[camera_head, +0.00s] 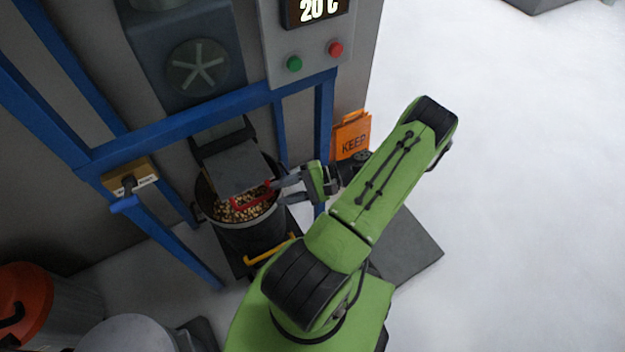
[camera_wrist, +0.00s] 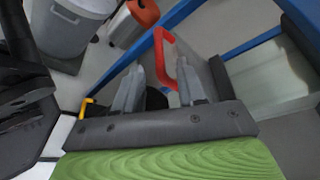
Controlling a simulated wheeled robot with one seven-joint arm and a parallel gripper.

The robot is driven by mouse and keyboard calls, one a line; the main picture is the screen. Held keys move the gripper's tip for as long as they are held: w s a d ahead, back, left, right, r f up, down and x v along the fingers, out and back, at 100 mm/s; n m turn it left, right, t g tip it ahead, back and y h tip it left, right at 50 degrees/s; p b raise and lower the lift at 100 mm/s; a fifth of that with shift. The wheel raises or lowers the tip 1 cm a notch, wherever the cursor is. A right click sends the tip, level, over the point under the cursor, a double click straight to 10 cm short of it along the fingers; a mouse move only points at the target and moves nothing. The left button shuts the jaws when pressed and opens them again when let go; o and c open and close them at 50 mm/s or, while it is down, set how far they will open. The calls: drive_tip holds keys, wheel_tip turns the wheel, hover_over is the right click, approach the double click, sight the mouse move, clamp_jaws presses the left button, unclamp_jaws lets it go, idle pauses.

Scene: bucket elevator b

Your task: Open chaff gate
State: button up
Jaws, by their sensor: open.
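The chaff gate appears to be the grey plate (camera_head: 238,168) below the dark chute, over the bucket. A red bar handle (camera_head: 252,196) runs along its lower edge. My gripper (camera_head: 280,191) is open at the right end of this handle. In the wrist view, my two fingers (camera_wrist: 158,68) are apart, and one limb of the red handle (camera_wrist: 164,60) shows between them in the picture. I cannot tell whether either finger touches it. The gate's grey side (camera_wrist: 222,78) shows to the right of the handle, partly hidden by my finger.
A bucket (camera_head: 248,238) of grain stands under the plate, with a yellow handle (camera_head: 268,256) at its front. Blue frame posts (camera_head: 324,125) stand close to my gripper. The floor (camera_head: 530,200) at the right is clear.

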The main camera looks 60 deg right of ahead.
drive_tip(key=v, duration=0.8)
drive_tip(key=shift+s, duration=0.15)
